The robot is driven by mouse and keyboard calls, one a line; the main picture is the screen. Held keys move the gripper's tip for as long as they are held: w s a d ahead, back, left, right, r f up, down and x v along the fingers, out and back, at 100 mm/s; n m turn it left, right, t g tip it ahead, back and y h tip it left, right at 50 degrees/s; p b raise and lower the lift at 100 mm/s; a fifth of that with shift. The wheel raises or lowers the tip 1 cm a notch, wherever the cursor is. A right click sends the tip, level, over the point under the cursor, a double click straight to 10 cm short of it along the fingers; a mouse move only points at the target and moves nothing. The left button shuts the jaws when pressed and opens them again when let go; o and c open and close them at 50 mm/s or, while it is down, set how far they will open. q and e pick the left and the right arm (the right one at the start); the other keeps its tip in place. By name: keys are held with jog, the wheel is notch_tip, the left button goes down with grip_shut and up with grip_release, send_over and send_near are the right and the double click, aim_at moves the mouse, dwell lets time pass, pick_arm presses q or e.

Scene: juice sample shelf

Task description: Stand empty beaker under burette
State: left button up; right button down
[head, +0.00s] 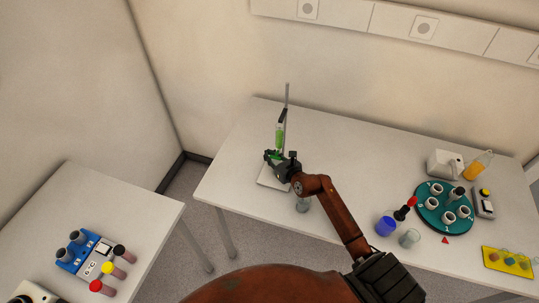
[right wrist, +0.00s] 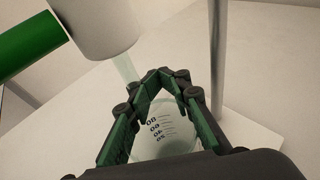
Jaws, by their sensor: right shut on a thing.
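My right gripper (head: 277,158) is at the burette stand in the head view. In the right wrist view its green-padded fingers (right wrist: 160,78) are shut around a clear beaker (right wrist: 155,140) with dark volume marks. The beaker looks empty. The burette (head: 280,135), with green liquid, stands upright on its rod (head: 287,100). Its tip (right wrist: 125,68) shows beyond the fingers in the wrist view, close to the beaker. The white stand base (head: 268,182) lies below; I cannot tell whether the beaker touches it. My left gripper is not in view.
Another clear glass vessel (head: 302,205) stands near the table's front edge, by my right arm. The table left of the stand is clear.

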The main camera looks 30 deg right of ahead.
jog(key=c, duration=2.3)
grip_release()
jog(key=shift+f, duration=0.2)
jog(key=o, duration=0.6)
jog(key=shift+r, duration=0.1)
jog(key=shift+s+r, duration=0.1)
jog(key=shift+r, duration=0.1)
jog(key=v, duration=1.2)
jog(key=shift+a, duration=0.1)
